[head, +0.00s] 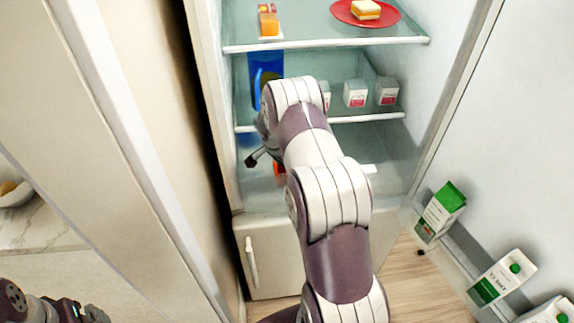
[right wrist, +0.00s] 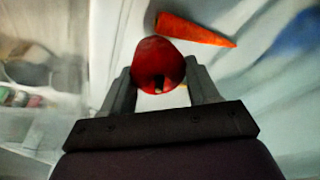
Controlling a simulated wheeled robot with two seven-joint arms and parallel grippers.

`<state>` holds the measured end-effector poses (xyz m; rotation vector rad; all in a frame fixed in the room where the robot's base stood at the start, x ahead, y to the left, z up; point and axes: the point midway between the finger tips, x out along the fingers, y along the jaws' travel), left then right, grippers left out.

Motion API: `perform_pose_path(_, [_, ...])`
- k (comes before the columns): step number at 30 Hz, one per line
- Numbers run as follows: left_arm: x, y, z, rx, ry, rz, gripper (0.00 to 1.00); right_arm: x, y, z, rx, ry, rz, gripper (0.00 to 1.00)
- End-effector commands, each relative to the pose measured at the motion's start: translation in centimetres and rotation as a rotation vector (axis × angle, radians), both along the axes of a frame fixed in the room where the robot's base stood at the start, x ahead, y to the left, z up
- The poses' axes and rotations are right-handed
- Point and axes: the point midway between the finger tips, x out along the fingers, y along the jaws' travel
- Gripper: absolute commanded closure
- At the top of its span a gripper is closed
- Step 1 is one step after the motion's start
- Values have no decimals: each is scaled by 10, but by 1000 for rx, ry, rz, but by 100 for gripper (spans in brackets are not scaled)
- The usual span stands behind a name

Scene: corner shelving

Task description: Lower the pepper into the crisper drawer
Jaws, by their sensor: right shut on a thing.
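The red pepper (right wrist: 157,62) is held between the two fingers of my right gripper (right wrist: 160,88) in the right wrist view, its stem end facing the camera. An orange carrot (right wrist: 195,30) lies on a pale surface beyond it. The crisper drawer (head: 395,160) seems to be the clear space under the lower shelf. My left gripper (head: 88,312) is partly visible at the bottom left.
The upper shelf (head: 330,43) holds a red plate (head: 345,12) with a cake slice. Cartons (head: 440,212) stand in the door rack at right. A wall panel stands left of the fridge.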

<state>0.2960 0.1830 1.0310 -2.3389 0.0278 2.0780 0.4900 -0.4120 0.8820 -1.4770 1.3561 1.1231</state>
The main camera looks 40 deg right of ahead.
Motion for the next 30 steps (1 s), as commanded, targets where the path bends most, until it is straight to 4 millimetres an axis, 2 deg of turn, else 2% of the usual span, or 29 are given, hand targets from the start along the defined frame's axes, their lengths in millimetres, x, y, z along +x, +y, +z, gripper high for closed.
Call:
perform_pose_path(21, [0, 0, -7, 0, 0, 0, 3, 0, 0, -8, 0, 0, 0, 69])
perform_pose_path(22, [0, 0, -7, 0, 0, 0, 3, 0, 0, -8, 0, 0, 0, 34])
perform_pose_path(24, [0, 0, -7, 0, 0, 0, 3, 0, 0, -8, 0, 0, 0, 11])
perform_pose_path(30, [0, 0, -7, 0, 0, 0, 3, 0, 0, -8, 0, 0, 0, 10])
